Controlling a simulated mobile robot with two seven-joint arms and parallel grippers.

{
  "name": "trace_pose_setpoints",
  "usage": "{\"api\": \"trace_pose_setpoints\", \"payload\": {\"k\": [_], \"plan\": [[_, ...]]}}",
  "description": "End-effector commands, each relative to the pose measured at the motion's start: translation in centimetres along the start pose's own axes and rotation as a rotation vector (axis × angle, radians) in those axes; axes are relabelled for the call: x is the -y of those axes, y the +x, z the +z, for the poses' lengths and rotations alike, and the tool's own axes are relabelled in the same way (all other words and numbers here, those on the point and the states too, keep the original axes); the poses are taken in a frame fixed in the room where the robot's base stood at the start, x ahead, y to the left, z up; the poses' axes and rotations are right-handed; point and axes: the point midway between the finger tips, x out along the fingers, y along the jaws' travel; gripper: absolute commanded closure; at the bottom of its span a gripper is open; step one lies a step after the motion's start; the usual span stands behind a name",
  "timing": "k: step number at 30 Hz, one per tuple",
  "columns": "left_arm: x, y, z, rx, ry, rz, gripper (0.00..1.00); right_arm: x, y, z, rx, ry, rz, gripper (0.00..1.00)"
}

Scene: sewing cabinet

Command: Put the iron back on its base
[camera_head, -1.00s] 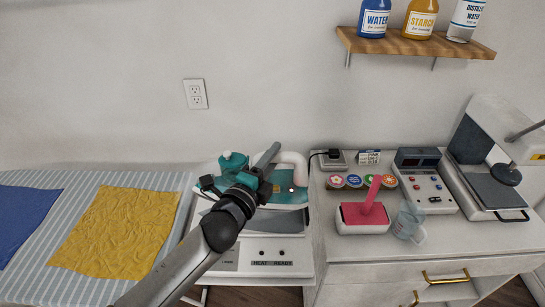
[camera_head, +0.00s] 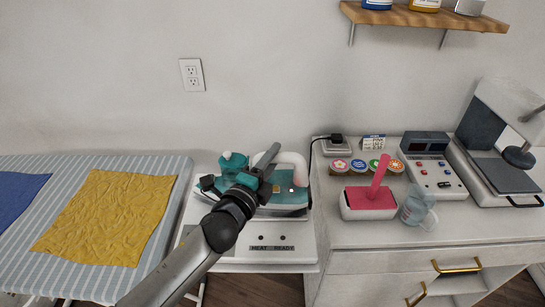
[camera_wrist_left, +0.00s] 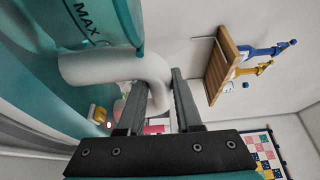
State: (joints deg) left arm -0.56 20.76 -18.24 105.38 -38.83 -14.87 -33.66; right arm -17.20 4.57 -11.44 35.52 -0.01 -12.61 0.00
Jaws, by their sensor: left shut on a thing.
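The iron (camera_head: 232,166), teal with a white handle (camera_head: 292,161), is level over its white base (camera_head: 300,232) in the head view. The base's front panel reads HEAT READY; its grey plate is mostly hidden under the iron. I cannot tell whether the iron touches the base or hovers just above it. My left gripper (camera_head: 267,168) is shut on the iron's handle, reaching over the iron from the front. The left wrist view shows the handle (camera_wrist_left: 105,66) running between the fingers (camera_wrist_left: 156,100). My right gripper is not in view.
An ironing board with a yellow cloth (camera_head: 108,215) and a blue cloth (camera_head: 18,200) lies left. A shelf (camera_head: 420,17) hangs above.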

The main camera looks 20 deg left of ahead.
Motion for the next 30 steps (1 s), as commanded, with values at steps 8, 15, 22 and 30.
{"api": "trace_pose_setpoints", "payload": {"k": [8,15,22,30], "plan": [[0.4,0.1,0.0,-0.002,0.004,-0.013,1.0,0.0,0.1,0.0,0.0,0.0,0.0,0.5],[0.0,0.1,0.0,-0.002,0.005,-0.012,1.0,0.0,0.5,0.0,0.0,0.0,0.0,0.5],[-0.4,0.1,0.0,-0.002,0.005,-0.012,1.0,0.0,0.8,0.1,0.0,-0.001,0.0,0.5],[-0.8,0.1,-0.1,-0.002,0.005,-0.012,1.0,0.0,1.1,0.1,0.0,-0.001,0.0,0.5]]}}
